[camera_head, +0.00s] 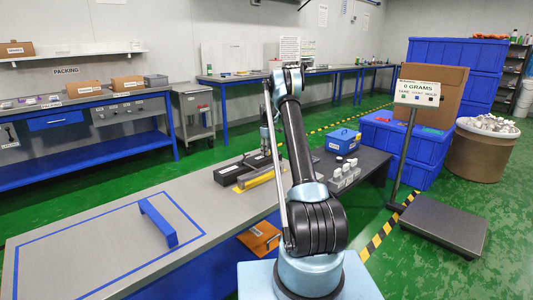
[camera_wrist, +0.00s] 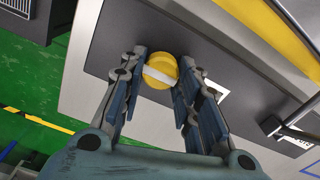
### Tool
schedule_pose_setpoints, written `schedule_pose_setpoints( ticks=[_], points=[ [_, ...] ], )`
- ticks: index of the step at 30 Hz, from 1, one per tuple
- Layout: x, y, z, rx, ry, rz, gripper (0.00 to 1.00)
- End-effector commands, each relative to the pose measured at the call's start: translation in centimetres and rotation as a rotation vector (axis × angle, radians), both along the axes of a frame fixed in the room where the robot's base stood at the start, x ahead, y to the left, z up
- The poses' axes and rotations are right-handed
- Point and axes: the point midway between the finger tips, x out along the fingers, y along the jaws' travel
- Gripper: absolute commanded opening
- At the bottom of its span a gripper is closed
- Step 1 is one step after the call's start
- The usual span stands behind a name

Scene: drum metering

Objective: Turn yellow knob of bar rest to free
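The yellow knob (camera_wrist: 161,71) is round with a pale bar across its face. It sits on a dark grey plate in the wrist view, between the tips of my gripper (camera_wrist: 163,68). One finger is on each side of it, very near its edges. I cannot tell whether they touch it. In the head view my gripper (camera_head: 268,148) is a small shape beyond my arm, above the dark device on the bench. The knob cannot be made out there. A yellow bar (camera_head: 258,179) lies along the front of the device, and a yellow strip (camera_wrist: 262,32) shows in the wrist view.
A blue box (camera_head: 343,141) and white-capped bottles (camera_head: 345,172) stand to the right on the bench. A sign reading 0 GRAMS (camera_head: 418,92) stands beyond. In the wrist view a dark rod-like fitting (camera_wrist: 285,128) lies to the right. The left bench top (camera_head: 85,240) is largely clear.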

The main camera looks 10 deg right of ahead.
Motion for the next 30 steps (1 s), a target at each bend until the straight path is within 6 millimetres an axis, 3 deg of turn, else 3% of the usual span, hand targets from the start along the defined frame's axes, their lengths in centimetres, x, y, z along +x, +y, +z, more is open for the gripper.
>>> schedule_pose_setpoints(
  ticks=[14, 30],
  points=[
    [-0.04, 0.08, 0.00, 0.002, 0.002, -0.124, 0.06],
    [0.05, -0.11, 0.00, 0.001, 0.003, -0.611, 0.06]
  ],
)
